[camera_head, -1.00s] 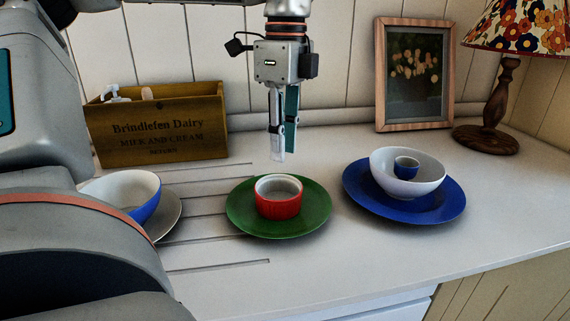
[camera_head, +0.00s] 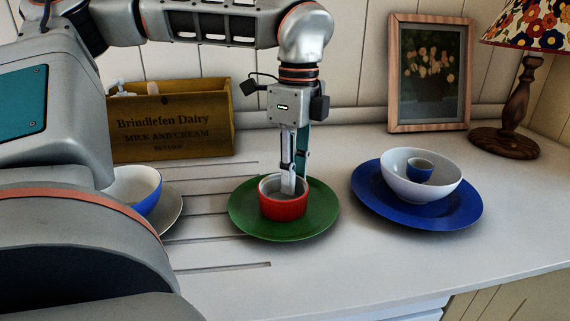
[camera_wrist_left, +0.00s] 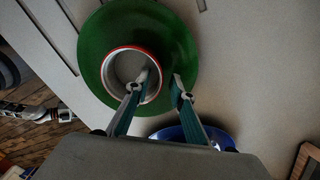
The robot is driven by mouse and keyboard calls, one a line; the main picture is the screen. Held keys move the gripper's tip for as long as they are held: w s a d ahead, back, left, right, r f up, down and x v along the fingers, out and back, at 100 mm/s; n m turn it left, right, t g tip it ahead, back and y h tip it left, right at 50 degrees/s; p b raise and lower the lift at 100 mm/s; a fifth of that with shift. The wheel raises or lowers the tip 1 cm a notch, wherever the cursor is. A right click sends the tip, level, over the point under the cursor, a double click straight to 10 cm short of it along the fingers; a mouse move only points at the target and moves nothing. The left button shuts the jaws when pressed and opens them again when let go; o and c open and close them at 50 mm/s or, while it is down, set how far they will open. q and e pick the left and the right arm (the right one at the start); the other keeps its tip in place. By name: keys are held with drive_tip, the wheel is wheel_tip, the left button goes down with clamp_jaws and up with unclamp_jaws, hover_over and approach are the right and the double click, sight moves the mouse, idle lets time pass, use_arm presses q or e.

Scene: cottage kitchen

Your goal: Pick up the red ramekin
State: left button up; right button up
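The red ramekin (camera_head: 283,208), with a pale inside, stands upright on the green plate (camera_head: 240,217) in the middle of the counter. It also shows from above in the left wrist view (camera_wrist_left: 106,74), on the same plate (camera_wrist_left: 180,40). My left gripper (camera_head: 296,180) points down at the ramekin. In the left wrist view its fingers (camera_wrist_left: 161,84) are apart, one over or inside the ramekin's opening and the other outside the rim, above the plate. The ramekin's wall lies between them. I cannot tell whether either finger touches it.
A blue plate (camera_head: 465,212) with a white bowl (camera_head: 440,187) and small blue cup (camera_head: 418,165) stands right. A wooden crate (camera_head: 180,140), framed picture (camera_head: 400,115) and lamp (camera_head: 515,110) stand behind. A blue-and-white bowl (camera_head: 148,200) is partly hidden left. Front counter is clear.

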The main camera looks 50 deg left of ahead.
use_arm(q)
clamp_jaws()
drive_tip(key=shift+r, duration=0.15)
drive_tip(key=shift+r, duration=0.6)
wheel_tip(320, 180, up, 17)
drive_tip(key=p, duration=0.2)
drive_tip(key=shift+f+p, duration=0.15)
drive_tip(key=shift+p, duration=0.25)
use_arm(e)
drive_tip(key=shift+s+d+f+h, duration=0.15)
drive_tip(key=shift+d, duration=0.3)
drive_tip(key=shift+s+d+f+h, duration=0.1)
drive_tip(key=shift+d+f+h, duration=0.05)
drive_tip(key=shift+d, duration=0.25)
